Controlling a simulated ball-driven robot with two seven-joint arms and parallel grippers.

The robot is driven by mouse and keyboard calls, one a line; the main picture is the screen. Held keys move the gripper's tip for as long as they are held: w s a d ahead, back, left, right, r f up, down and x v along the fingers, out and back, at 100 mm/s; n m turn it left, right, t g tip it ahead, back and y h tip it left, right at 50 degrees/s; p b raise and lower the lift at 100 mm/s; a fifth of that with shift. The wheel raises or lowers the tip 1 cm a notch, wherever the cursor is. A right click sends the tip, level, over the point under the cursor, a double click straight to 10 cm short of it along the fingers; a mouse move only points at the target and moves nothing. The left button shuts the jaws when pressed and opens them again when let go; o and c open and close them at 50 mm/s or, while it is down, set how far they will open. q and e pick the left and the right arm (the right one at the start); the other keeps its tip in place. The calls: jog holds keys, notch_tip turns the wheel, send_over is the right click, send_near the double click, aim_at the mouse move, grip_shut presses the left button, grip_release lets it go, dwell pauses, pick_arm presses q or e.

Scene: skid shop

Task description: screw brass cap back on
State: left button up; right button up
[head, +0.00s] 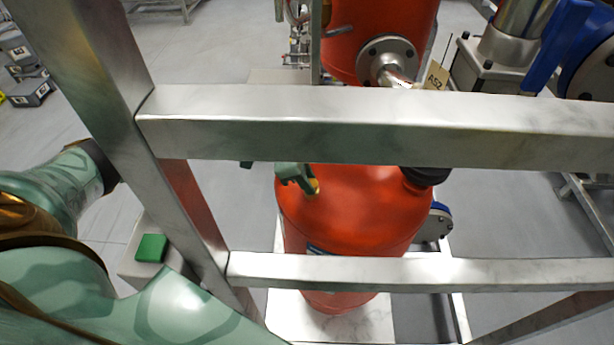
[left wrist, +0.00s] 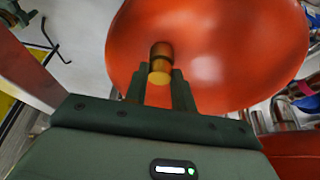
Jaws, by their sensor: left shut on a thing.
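A red tank (head: 350,220) stands behind the metal frame, and its rounded surface fills much of the left wrist view (left wrist: 240,60). My left gripper (head: 300,180) reaches to the tank's upper left side and is shut on the brass cap (head: 314,187). In the left wrist view my gripper's fingers (left wrist: 160,88) hold the brass cap (left wrist: 160,77) at its pale end face. A darker brass piece (left wrist: 162,53) lies in line with it against the tank. I cannot tell whether cap and tank fitting are joined. My right gripper is not in view.
Metal frame bars cross in front of the tank: an upper bar (head: 380,125), a lower bar (head: 420,272) and a left post (head: 95,60). A grey box with a green top (head: 150,247) is near the left post. A flanged pipe (head: 386,60) and blue valve parts (head: 565,45) are behind.

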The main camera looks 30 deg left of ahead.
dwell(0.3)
pick_arm(q)
jog(key=shift+r+m+g+p, duration=0.15)
jog(key=shift+m+g+p, duration=0.15)
jog(key=shift+m+p, duration=0.3)
jog(key=m+g+p, duration=0.1)
jog(key=m, duration=0.3)
jog(key=shift+w+h, duration=0.1)
jog(key=shift+h, duration=0.2)
jog(key=m+g+p, duration=0.1)
jog(key=m+g, duration=0.1)
jog(key=m, duration=0.2)
jog(key=shift+d+p, duration=0.15)
jog(key=shift+p, duration=0.15)
jog(key=shift+c, duration=0.5)
jog(key=shift+f+m+g+y, duration=0.2)
jog(key=shift+m+g, duration=0.05)
jog(key=shift+m, duration=0.35)
jog(key=shift+f+m+g+y, duration=0.15)
jog(key=shift+m+g+y, duration=0.1)
jog(key=shift+m, duration=0.35)
grip_shut()
jog(key=o, duration=0.6)
grip_release()
jog(key=shift+s+r, duration=0.1)
jog(key=shift+s, duration=0.2)
jog(key=shift+w, duration=0.15)
jog(key=shift+r, duration=0.1)
